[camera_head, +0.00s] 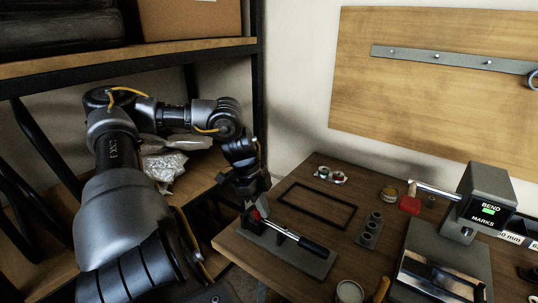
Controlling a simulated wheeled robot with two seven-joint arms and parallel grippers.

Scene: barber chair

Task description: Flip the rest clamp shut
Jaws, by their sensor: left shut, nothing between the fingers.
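A clamp with a silver lever and a black grip (313,246) is mounted on a grey base plate (318,265) at the front left of the wooden table. The lever lies low, slanting down to the right. A small red part shows at the clamp's left end, close to my gripper. My left gripper (252,206) points down just above that left end. It is shut with nothing in it. I cannot tell whether its fingertips touch the clamp. The gripper hides part of the clamp's left end. My right gripper is not in view.
A thin black frame (293,198) lies behind the clamp. A grey machine reading "BEND MARKS" (487,196) stands further right. A shelf (215,47) rises at the left; a round jar (350,292) is at the front.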

